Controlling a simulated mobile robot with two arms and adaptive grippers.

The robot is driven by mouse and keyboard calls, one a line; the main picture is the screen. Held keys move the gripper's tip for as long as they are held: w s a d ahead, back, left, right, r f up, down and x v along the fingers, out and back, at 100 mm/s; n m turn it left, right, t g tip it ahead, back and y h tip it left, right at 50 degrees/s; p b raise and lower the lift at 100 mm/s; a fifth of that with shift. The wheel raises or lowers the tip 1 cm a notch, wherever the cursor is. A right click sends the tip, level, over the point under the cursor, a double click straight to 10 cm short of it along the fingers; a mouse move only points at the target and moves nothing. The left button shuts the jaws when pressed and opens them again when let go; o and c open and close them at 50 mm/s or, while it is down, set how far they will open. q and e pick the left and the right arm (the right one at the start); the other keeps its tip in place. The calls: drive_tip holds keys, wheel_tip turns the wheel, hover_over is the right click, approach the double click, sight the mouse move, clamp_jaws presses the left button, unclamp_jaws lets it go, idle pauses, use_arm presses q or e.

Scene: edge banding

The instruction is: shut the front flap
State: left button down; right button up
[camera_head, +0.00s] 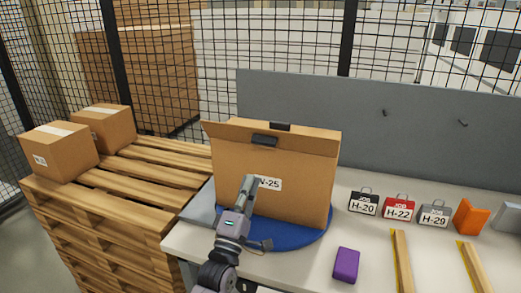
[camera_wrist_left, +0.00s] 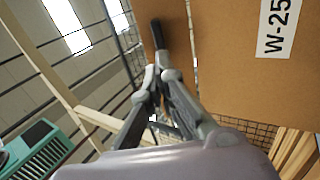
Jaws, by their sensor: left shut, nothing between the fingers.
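A large cardboard box (camera_head: 272,190) stands upright on a blue round turntable (camera_head: 300,237), its labelled front facing me. Its front flap (camera_head: 228,137) runs along the top front edge and is not folded down flat; its exact angle is hard to tell. Dark clips or handles (camera_head: 264,141) show at the top. My left gripper (camera_head: 249,181) is shut and empty in front of the box, beside the label and below the flap. In the left wrist view, the shut fingers (camera_wrist_left: 158,45) are beside the cardboard (camera_wrist_left: 228,65); contact cannot be told. My right gripper is not in view.
Small cases (camera_head: 398,208), an orange piece (camera_head: 470,216), a purple block (camera_head: 346,264) and yellow-edged strips (camera_head: 403,262) lie on the table at right. Wooden pallets (camera_head: 100,205) with two cartons (camera_head: 58,148) are at left. A grey panel (camera_head: 410,130) stands behind.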

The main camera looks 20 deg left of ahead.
sight(265, 142)
use_arm(q)
drive_tip(key=p+x, duration=0.2)
drive_tip(key=x, duration=0.7)
drive_tip(key=shift+w+p, duration=0.25)
drive_tip(key=shift+p, duration=0.1)
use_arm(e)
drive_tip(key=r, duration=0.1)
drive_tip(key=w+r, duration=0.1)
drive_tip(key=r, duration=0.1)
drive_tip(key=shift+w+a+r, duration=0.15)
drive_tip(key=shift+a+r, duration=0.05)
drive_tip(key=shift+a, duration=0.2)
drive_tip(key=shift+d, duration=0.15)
use_arm(q)
drive_tip(key=shift+w, duration=0.1)
